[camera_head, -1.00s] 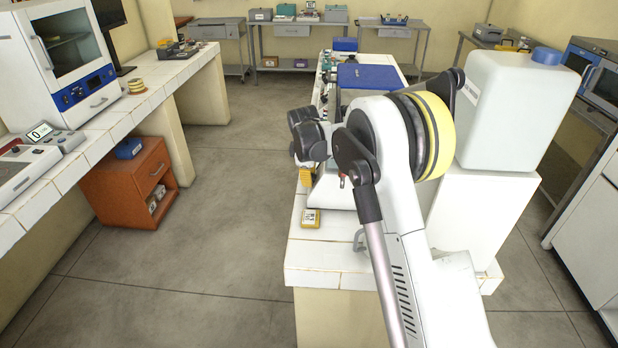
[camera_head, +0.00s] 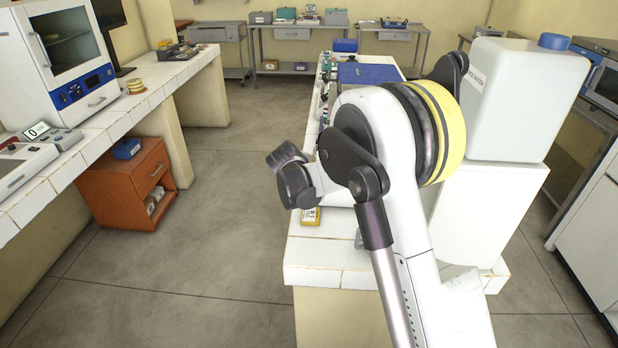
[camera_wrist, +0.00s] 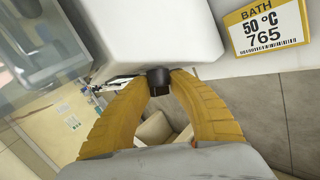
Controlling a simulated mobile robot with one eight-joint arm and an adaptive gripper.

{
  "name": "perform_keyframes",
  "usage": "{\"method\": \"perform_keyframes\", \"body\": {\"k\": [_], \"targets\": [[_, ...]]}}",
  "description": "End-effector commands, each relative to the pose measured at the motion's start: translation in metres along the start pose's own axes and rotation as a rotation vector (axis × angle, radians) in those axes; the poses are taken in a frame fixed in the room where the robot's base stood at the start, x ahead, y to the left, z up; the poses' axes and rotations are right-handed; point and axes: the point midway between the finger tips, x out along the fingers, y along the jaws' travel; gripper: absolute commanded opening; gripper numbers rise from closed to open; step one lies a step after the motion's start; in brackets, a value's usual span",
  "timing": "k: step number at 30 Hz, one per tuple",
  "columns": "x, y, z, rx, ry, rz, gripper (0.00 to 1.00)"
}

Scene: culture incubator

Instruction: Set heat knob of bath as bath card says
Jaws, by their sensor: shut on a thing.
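In the wrist view my gripper (camera_wrist: 160,82) has its two yellow fingers closed around a small dark heat knob (camera_wrist: 159,76). The knob is on the edge of the white bath (camera_wrist: 145,28). No pointer or scale on the knob can be made out. The bath card (camera_wrist: 264,28), with a yellow border, stands at the upper right and reads "BATH 50 °C 765". In the head view the card (camera_head: 311,216) lies on the white tiled bench beside my arm. My arm hides the fingers, the knob and most of the bath there.
A large white container with a blue cap (camera_head: 505,98) stands right of my arm. A tiled counter (camera_head: 120,110) with instruments and an orange cabinet (camera_head: 126,187) are at the left. The floor (camera_head: 215,230) between counter and bench is clear.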

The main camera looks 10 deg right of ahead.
Motion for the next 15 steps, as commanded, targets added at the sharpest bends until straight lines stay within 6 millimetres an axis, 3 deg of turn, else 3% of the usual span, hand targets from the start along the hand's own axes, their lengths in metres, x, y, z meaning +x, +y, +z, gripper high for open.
{"method": "perform_keyframes", "body": {"k": [15], "targets": [[0.0004,-0.0004,0.0008,0.052,-0.008,0.106,0.00]]}}
